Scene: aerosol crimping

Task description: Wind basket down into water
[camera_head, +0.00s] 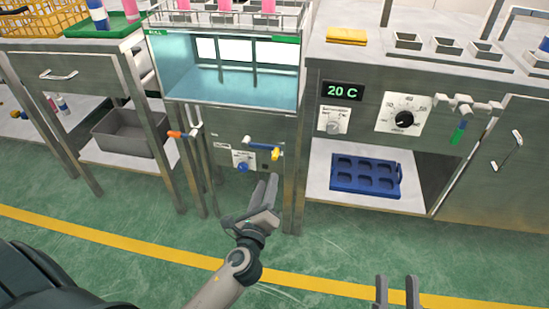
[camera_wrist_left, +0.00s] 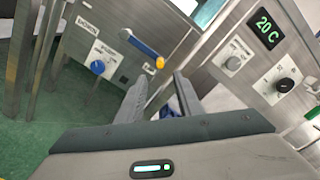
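The wire basket (camera_head: 230,17) with several pink-and-white cans sits above the glass-fronted tank, and blue water (camera_head: 225,90) shows below it. On the panel under the tank is a blue crank arm (camera_head: 262,146) with a yellow knob (camera_head: 276,154). In the left wrist view the crank arm (camera_wrist_left: 140,43) and yellow knob (camera_wrist_left: 160,62) lie just beyond my fingertips. My left gripper (camera_head: 269,187) is open and empty, below the knob and apart from it; its spread fingers show in the wrist view (camera_wrist_left: 160,92). My right gripper (camera_head: 397,290) is open and empty at the bottom edge.
A blue dial (camera_head: 243,167) is left of the crank, and an orange-handled lever (camera_head: 176,134) is further left. Right of the tank, a cabinet carries a "20 C" display (camera_head: 343,92) and a black dial (camera_head: 404,119). A blue tray (camera_head: 365,175) lies on its shelf. The floor in front is clear.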

